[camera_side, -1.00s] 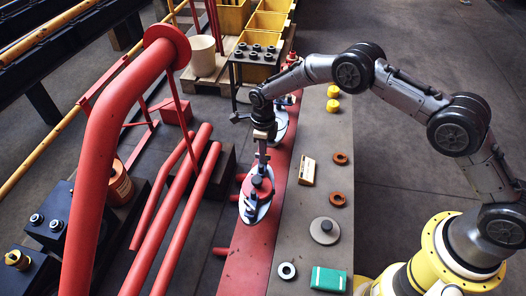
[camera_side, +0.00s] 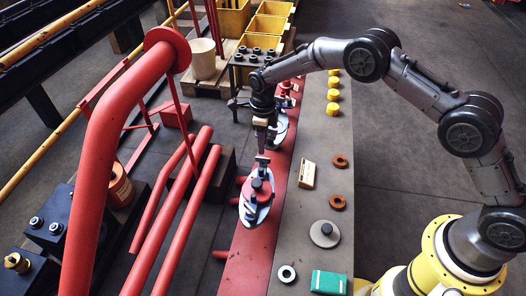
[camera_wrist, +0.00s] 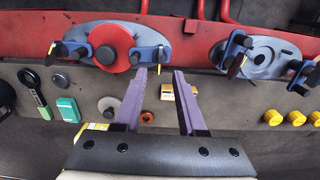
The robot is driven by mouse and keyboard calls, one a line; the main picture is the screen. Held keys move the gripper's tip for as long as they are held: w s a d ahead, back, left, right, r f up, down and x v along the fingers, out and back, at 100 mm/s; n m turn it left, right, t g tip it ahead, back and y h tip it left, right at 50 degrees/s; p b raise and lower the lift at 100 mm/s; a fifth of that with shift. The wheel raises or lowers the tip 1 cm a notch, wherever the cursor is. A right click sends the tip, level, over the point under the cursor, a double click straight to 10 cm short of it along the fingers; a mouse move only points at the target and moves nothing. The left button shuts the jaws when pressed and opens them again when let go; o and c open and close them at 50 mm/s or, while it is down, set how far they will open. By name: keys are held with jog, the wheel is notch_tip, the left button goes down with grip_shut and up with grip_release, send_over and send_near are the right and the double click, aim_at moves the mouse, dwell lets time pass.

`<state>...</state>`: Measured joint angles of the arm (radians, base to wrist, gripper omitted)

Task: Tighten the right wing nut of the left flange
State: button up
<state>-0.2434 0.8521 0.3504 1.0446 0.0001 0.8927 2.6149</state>
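The left flange (camera_wrist: 110,45) is a grey-blue oval plate with a red disc, on the red beam in the wrist view; it is the nearer one in the side view (camera_side: 257,205). A blue clamp with a dark wing nut sits at each end. The right wing nut (camera_wrist: 158,55) is near the left fingertip. My gripper (camera_wrist: 159,71) is open with nothing between its fingers. In the side view my gripper (camera_side: 268,142) is above the far end of this flange.
The right flange (camera_wrist: 265,57) has no red disc and carries blue clamps at both ends. The grey bench holds a wooden block (camera_side: 307,174), rust-coloured rings, a grey disc (camera_side: 324,233), a teal box (camera_side: 328,282) and several yellow caps (camera_side: 333,96). Red pipes (camera_side: 175,215) run left of the beam.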

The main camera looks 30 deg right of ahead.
notch_tip(320, 180, up, 8)
dwell(0.5)
